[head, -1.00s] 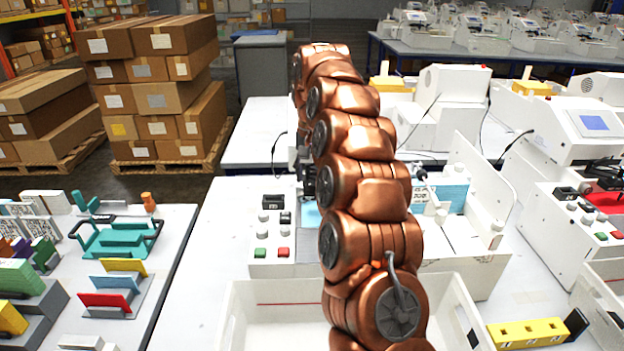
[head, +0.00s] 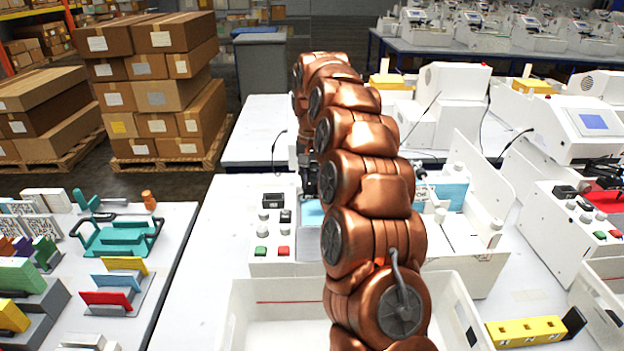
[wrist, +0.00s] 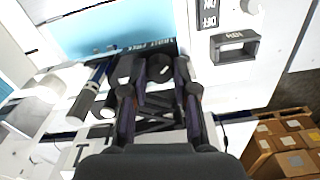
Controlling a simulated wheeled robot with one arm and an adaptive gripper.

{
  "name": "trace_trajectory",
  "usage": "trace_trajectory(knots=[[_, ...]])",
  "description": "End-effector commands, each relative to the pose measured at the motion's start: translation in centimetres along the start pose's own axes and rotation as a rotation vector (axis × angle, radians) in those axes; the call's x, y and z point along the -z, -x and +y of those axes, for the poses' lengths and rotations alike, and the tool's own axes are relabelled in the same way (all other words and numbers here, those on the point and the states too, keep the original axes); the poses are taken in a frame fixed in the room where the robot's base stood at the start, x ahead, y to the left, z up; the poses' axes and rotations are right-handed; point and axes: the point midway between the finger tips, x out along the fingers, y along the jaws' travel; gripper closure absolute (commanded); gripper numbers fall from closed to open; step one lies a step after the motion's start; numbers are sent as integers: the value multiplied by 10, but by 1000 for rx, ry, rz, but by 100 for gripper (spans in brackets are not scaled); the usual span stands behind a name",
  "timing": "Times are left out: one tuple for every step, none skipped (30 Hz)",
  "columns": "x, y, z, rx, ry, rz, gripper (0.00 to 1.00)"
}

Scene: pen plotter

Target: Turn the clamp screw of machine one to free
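Machine one is the white plotter (head: 470,262) behind my copper arm in the head view. My arm hides its middle. In the wrist view my gripper (wrist: 154,72) points at the machine, its two dark fingers apart. A small dark round knob, perhaps the clamp screw (wrist: 160,72), shows between the fingertips, with gaps seeming to remain at its sides. Its angle cannot be read. A blue sheet (wrist: 130,28) lies just beyond, with a dark lettered strip along its edge.
A control panel with green and red buttons (head: 283,251) is left of my arm. A white bin (head: 262,300) stands in front of the machine. A teal fixture (head: 120,238) and coloured plates are on the left table. Another plotter (head: 590,130) stands at right.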

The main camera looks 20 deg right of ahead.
Motion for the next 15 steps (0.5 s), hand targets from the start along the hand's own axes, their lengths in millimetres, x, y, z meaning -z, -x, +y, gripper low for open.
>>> trace_trajectory(knots=[[0, 0, 0, 0, 0, 0, 83], [0, 0, 0, 0, 0, 0, 86], [0, 0, 0, 0, 0, 0, 90], [0, 0, 0, 0, 0, 0, 93], [0, 0, 0, 0, 0, 0, 96], [0, 0, 0, 0, 0, 0, 100], [0, 0, 0, 0, 0, 0, 100], [0, 0, 0, 0, 0, 0, 100], [0, 0, 0, 0, 0, 0, 100], [0, 0, 0, 0, 1, 0, 100], [0, 0, 0, 0, 2, 0, 100], [0, 0, 0, 0, 5, 0, 100], [0, 0, 0, 0, 8, 0, 100], [0, 0, 0, 0, 13, 0, 100], [0, 0, 0, 0, 21, 0, 100]])
